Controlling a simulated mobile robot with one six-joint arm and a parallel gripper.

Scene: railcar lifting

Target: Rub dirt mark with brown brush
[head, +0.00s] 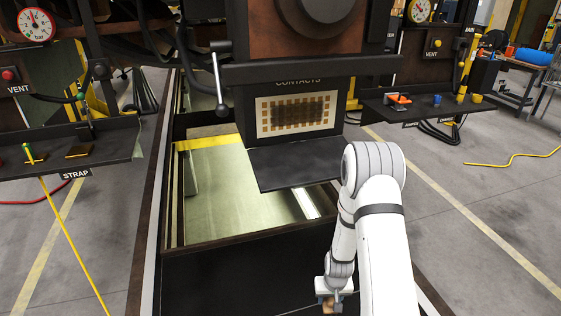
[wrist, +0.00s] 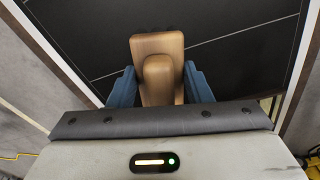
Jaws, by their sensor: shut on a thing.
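My gripper (head: 334,292) is low in the head view, below and in front of the contacts panel. In the wrist view its two blue fingers are shut on a brown brush (wrist: 157,60), which shows as a tan-brown block with a rounded raised part. The brush's bristles are hidden from view. In the head view only a small brown piece of it shows. The dirt mark (head: 291,112) is a dark smudge over the middle of the cream contacts panel (head: 326,118) with its brown squares. The gripper and brush are well apart from the panel.
A dark shelf (head: 290,170) juts out below the panel. An open pit (head: 235,215) lies beneath.

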